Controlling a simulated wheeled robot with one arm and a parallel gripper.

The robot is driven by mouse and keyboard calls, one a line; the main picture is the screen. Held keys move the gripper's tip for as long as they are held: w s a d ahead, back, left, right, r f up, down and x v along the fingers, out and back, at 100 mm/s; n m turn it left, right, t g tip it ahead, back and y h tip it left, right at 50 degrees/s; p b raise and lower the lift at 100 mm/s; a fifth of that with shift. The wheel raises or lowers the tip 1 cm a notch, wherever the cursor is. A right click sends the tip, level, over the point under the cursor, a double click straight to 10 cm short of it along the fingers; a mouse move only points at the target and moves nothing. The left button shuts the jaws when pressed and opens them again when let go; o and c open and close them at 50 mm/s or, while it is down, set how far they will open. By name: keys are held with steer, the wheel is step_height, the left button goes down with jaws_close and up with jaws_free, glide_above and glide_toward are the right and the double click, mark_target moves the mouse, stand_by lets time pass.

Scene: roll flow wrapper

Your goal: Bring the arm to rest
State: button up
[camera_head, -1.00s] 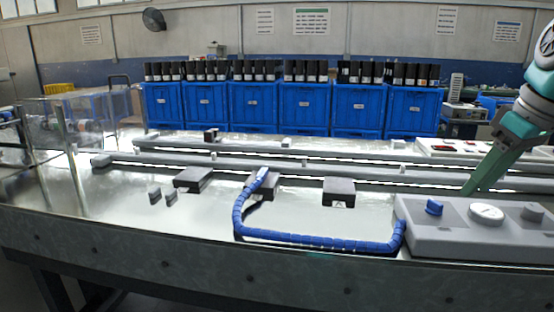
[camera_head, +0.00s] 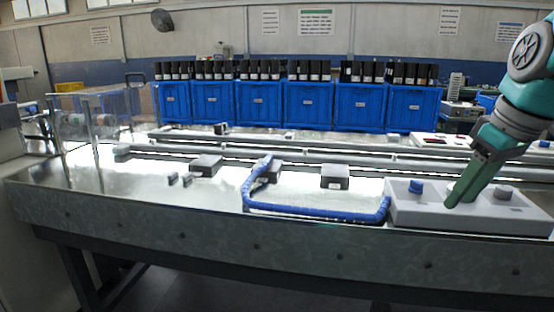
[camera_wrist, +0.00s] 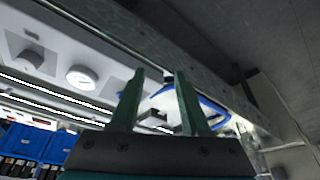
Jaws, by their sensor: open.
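My gripper (camera_head: 457,200) is at the right in the head view, pointing down-left. Its green fingers appear in front of the grey control box (camera_head: 425,213) and hide its middle dial there; I cannot tell how far apart they are. In the wrist view my gripper (camera_wrist: 159,80) has two separate fingers with nothing held between them. The control box's round white dial (camera_wrist: 82,76) shows to the left of the fingers in that view.
A blue hose (camera_head: 310,213) loops on the shiny table (camera_head: 120,190) left of the box. Dark blocks, including one at the middle right (camera_head: 335,178), lie near long rails. The table's left front is clear.

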steer(key=s+a+f+g, duration=0.1)
steer(key=s+a+f, duration=0.2)
steer(key=a+f, duration=0.4)
steer(key=s+a+f+g, duration=0.2)
steer(key=s+a+f, duration=0.1)
steer(key=a+f, duration=0.35)
steer(key=s+a+f+m+g+h, duration=0.1)
steer(key=s+a+f+m+g, duration=0.1)
steer(key=s+f, duration=1.2)
step_height(320, 180, down, 3)
steer(key=shift+a+m+g, duration=0.3)
steer(key=shift+a+m, duration=0.25)
steer(key=shift+m, duration=0.35)
steer(key=shift+s, duration=0.1)
